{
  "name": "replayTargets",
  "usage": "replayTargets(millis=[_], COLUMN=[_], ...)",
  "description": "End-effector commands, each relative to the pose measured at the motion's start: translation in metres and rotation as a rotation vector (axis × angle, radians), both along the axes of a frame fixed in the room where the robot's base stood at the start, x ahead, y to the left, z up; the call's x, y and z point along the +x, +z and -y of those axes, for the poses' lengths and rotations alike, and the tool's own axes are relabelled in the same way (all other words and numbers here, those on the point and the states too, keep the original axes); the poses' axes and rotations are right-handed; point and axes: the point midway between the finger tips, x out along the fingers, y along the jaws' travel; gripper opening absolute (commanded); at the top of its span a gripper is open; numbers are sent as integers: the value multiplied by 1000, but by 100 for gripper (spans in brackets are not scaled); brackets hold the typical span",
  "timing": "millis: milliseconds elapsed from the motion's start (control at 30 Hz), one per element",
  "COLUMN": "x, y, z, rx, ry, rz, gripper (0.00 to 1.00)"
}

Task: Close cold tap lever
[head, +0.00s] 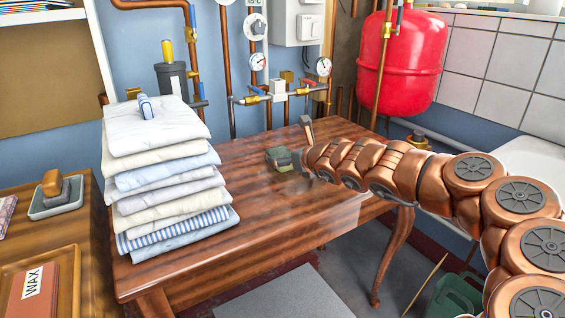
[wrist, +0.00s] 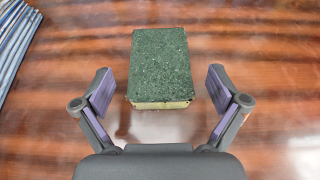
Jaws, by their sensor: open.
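Several small levers sit on the copper pipes at the back wall in the head view. One blue lever (head: 256,91) and one red lever (head: 307,82) are on the brass valves below the gauges. Another blue lever (head: 202,91) is on the pipe further left. I cannot tell which is the cold tap lever. My gripper (head: 299,150) is low over the wooden table, apart from all the levers. In the wrist view my gripper (wrist: 160,86) is open, its fingers either side of the near end of a green-topped sponge (wrist: 160,62), with gaps.
A stack of folded linen (head: 165,180) stands on the left of the wooden table (head: 250,235). A red tank (head: 402,60) hangs at the back right. Pressure gauges (head: 258,62) stand above the valves. The table's middle is mostly clear.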

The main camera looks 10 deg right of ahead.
Motion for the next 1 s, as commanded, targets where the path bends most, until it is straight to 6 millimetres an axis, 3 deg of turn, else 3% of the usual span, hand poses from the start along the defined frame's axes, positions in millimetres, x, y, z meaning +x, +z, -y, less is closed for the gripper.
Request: replayTargets(millis=[200,567,1000], x=[19,24,23], y=[-8,-9,-9], z=[-6,-8,-8], rx=[0,0,0], ry=[-2,0,-1], rz=[2,3,3], gripper=[97,97,55])
